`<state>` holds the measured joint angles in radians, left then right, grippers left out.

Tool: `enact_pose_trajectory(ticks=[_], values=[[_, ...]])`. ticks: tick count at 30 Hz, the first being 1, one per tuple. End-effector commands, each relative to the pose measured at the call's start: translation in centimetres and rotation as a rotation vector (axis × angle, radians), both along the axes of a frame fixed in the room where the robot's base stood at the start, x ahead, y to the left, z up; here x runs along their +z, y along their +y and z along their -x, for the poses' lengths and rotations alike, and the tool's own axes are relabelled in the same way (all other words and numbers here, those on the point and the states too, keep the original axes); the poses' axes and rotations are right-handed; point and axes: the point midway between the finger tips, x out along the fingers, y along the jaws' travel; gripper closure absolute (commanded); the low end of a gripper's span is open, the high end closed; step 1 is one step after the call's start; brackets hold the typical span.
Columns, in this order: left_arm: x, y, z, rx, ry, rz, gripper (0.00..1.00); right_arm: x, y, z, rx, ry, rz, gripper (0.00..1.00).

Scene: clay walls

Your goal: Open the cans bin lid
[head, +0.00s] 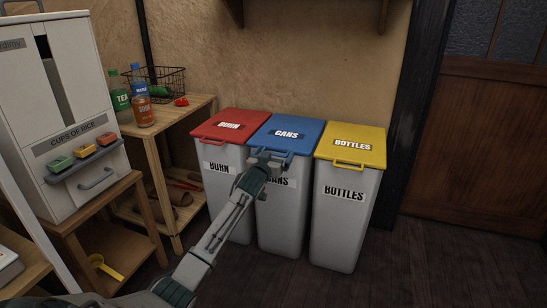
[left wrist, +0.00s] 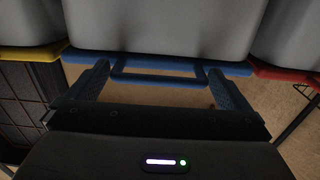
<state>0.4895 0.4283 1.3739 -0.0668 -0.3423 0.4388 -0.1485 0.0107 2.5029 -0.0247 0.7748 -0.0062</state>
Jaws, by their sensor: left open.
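The cans bin (head: 284,210) is grey with a shut blue lid (head: 287,134) marked CANS, and stands between two other bins. A blue handle loop sticks out from the lid's front edge. My left gripper (head: 266,160) is at that front edge and partly hides the handle. In the left wrist view, upside down, the gripper (left wrist: 160,85) is open, with its two fingers on either side of the blue handle (left wrist: 160,77). I cannot tell whether the fingers touch it. My right gripper is not in view.
The red-lidded BURN bin (head: 231,124) stands close on the left and the yellow-lidded BOTTLES bin (head: 351,145) close on the right. A wooden shelf (head: 185,118) with bottles and a wire basket (head: 160,82) is further left. The floor in front of the bins is clear.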

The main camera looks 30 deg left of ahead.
Motion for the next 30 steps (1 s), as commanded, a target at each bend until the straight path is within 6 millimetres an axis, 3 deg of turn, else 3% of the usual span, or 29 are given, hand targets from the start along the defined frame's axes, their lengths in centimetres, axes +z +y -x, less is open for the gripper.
enact_pose_trajectory(ticks=[11, 18, 30], values=[[0.00, 0.11, -0.48, 0.000, 0.000, 0.000, 0.02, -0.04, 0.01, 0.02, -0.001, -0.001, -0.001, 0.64], [-0.01, 0.11, -0.46, 0.000, 0.000, 0.000, 0.49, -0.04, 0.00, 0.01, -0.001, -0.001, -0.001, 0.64], [0.55, 0.11, -0.46, 0.000, 0.010, 0.004, 0.50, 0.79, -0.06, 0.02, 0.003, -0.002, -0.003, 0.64]])
